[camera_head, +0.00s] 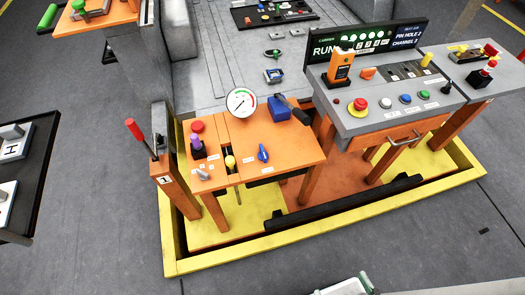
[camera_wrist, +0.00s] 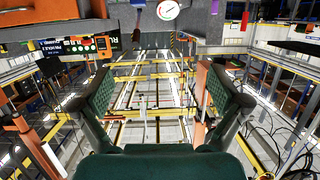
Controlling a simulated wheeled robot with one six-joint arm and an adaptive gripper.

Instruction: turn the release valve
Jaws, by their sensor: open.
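A small blue knob (camera_head: 263,153) stands on the orange table (camera_head: 285,150), just below the round pressure gauge (camera_head: 241,102). It looks like the release valve, but its label is too small to read. A grey knob (camera_head: 203,174) sits at the table's front left corner. My gripper (camera_wrist: 153,68) shows in the wrist view, its two green-padded fingers spread wide with nothing between them. The gauge also shows at the top of the wrist view (camera_wrist: 168,10). I cannot make out the blue knob there. I cannot make out my gripper in the head view.
A red-tipped lever (camera_head: 141,138) stands left of the table. A purple knob (camera_head: 196,142), a yellow knob (camera_head: 230,162), a blue block (camera_head: 279,108) and a dark-handled tool (camera_head: 294,109) crowd the tabletop. A grey control console (camera_head: 390,122) stands at right. A yellow frame (camera_head: 330,228) edges the floor.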

